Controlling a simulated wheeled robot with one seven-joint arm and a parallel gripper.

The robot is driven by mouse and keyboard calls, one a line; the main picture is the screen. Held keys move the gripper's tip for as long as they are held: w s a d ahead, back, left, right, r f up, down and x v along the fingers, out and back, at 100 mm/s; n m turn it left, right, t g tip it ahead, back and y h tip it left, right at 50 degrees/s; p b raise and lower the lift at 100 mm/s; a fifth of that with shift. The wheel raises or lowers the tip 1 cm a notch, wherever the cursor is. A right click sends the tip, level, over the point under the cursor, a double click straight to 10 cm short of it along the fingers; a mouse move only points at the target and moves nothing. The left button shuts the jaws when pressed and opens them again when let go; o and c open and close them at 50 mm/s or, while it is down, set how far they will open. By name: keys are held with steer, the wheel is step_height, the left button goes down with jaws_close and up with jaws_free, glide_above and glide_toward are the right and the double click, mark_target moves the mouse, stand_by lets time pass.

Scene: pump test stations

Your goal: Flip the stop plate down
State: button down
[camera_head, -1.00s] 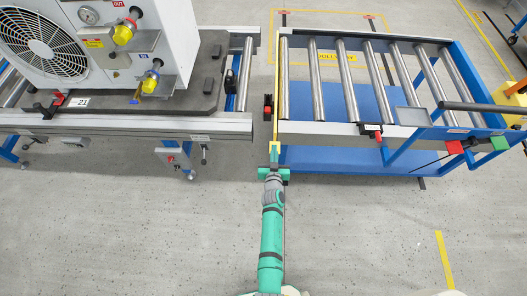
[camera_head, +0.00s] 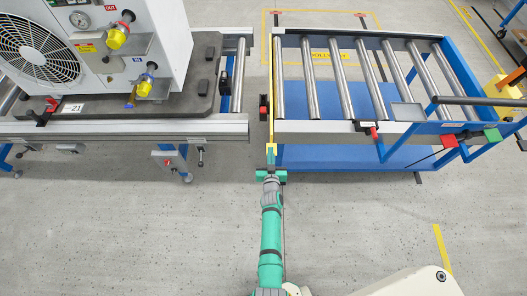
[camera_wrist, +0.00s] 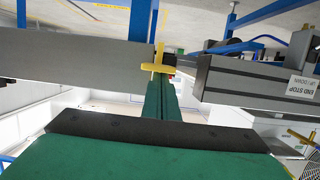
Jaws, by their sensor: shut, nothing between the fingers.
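My gripper (camera_head: 271,172) is shut and empty, low in front of the gap between the pump station and the roller trolley. In the wrist view its green fingers (camera_wrist: 160,100) point at a yellow crosspiece (camera_wrist: 155,68), which continues as a yellow strip (camera_head: 270,90) along the trolley's left end; contact is unclear. A small black upright piece (camera_head: 224,83) stands at the station's right end. A red-and-black part (camera_head: 263,107) sits in the gap. I cannot tell which is the stop plate. An "END STOP ... DOWN" label (camera_wrist: 302,87) is on the station rail.
The station's front rail (camera_head: 120,128) is left, carrying a white pump unit (camera_head: 110,75) on a dark plate. The trolley's front rail (camera_head: 320,127) is right, with rollers and a blue lower shelf (camera_head: 330,157). The floor in front is clear.

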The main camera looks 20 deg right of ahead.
steer(key=shift+s+f, duration=0.15)
steer(key=shift+f, duration=1.65)
